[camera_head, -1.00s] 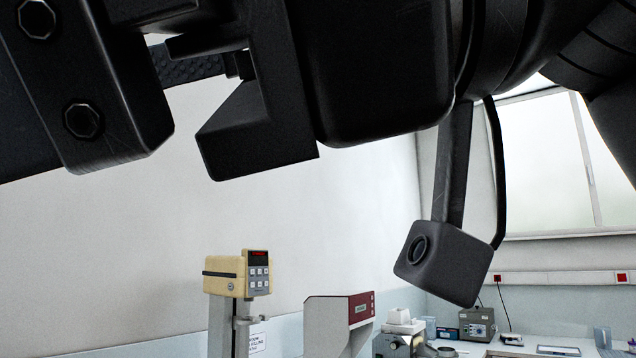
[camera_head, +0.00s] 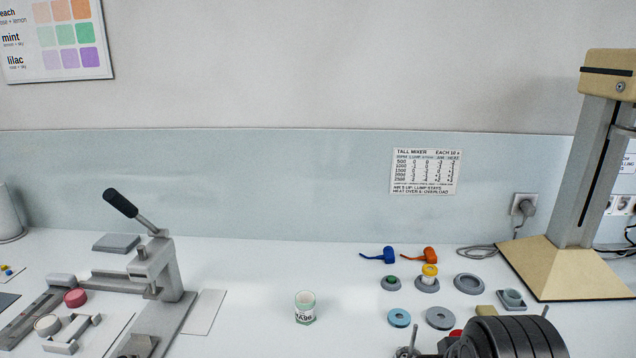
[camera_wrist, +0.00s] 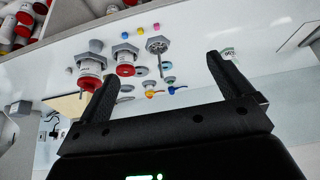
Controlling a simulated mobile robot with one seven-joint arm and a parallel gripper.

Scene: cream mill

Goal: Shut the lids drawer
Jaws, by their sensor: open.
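I see no drawer that I can make out as the lids drawer in either view. My gripper (camera_wrist: 160,69) shows in the wrist view with its two black fingers spread wide and nothing between them. It points over the white bench, apart from the things on it. In the head view the fingers are not visible; only a black ribbed part, likely of my arm, covers the bottom right.
A lever press (camera_head: 155,262) stands at left on the bench. A small labelled jar (camera_head: 305,308) stands mid-bench. A tall mixer (camera_head: 590,180) stands at right. Red-and-white jars (camera_wrist: 89,74) stand on the bench in the wrist view.

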